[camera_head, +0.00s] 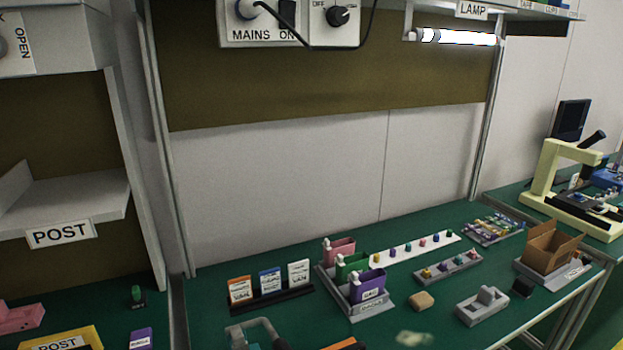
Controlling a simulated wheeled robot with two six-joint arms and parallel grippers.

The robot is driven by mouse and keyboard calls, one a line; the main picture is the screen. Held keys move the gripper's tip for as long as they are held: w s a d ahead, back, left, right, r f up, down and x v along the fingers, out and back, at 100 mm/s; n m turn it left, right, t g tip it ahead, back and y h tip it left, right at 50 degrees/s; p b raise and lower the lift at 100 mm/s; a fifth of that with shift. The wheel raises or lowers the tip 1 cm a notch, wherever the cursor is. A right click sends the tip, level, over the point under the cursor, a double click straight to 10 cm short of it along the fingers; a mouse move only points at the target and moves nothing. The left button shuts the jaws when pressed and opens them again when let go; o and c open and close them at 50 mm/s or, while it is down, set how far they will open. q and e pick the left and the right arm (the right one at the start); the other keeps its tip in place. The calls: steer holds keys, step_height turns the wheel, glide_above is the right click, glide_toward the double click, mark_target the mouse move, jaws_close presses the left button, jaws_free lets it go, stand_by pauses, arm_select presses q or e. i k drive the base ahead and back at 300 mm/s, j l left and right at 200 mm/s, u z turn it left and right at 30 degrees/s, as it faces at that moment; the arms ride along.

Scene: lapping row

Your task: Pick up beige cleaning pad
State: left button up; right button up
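A small beige block that looks like the cleaning pad (421,300) lies on the green bench top. It sits just right of the purple bin and left of a grey fixture. Nothing touches it, and its top and front are in plain view. Neither of my grippers shows in the head view.
Grey tray (372,310) holds pink, green and purple (368,287) bins left of the pad. Grey fixture (482,306), small black block (522,287) and cardboard box (551,248) stand right. A pale smudge (414,338) lies in front. A grey bent handle (255,328) shows bottom left.

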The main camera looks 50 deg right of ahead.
mark_target(419, 302)
steer(key=z, duration=2.25)
